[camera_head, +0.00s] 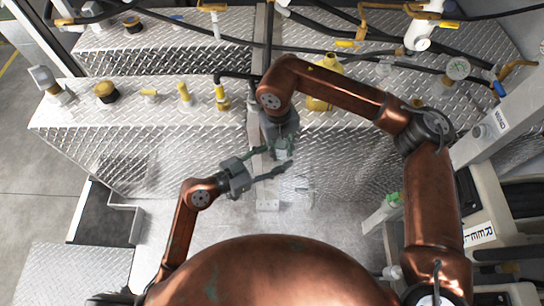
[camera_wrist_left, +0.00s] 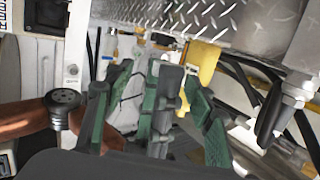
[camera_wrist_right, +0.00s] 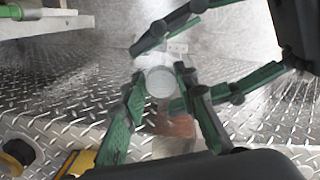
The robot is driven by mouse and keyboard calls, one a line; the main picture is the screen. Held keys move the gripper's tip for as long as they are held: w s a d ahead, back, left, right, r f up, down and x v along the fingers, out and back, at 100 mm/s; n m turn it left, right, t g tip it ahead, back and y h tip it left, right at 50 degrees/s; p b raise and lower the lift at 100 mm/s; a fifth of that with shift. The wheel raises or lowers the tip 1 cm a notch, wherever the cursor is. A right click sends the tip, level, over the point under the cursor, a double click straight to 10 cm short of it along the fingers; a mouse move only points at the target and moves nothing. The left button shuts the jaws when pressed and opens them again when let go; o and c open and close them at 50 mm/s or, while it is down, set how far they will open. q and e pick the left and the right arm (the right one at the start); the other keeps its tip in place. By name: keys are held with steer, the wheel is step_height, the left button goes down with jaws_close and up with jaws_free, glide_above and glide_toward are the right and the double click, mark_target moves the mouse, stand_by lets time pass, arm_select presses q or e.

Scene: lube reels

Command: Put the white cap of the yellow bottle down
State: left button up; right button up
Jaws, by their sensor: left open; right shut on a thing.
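The white cap (camera_wrist_right: 160,81) is a pale round disc between the green-padded fingers of my right gripper (camera_wrist_right: 158,98), which is shut on it in the right wrist view. In the head view my right gripper (camera_head: 282,150) hangs near the middle, pointing down. My left gripper (camera_head: 277,161) is open, with its fingers close beside the right gripper's fingers. In the left wrist view the fingers of both grippers overlap, and I cannot tell whether they touch. The yellow bottle (camera_head: 320,97) stands on the metal ledge behind my right arm, partly hidden; it also shows in the left wrist view (camera_wrist_left: 203,62).
The diamond-plate ledge (camera_head: 140,118) holds several yellow fittings and a black-and-yellow cap (camera_head: 106,91). Hoses and pipes run above it. Reel frames (camera_head: 490,232) stand at the lower right. The ledge front below is clear.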

arm_select(q)
steer(key=shift+s+d, duration=0.1)
steer(key=shift+s, duration=0.05)
steer(key=c, duration=1.1)
arm_select(e)
steer(key=shift+w, duration=0.1)
arm_select(q)
steer(key=shift+c, duration=0.3)
arm_select(e)
steer(key=o, duration=1)
steer(key=shift+o, duration=0.8)
steer(key=shift+a, duration=0.1)
arm_select(q)
steer(key=shift+d, duration=0.1)
arm_select(e)
steer(key=shift+r, duration=0.1)
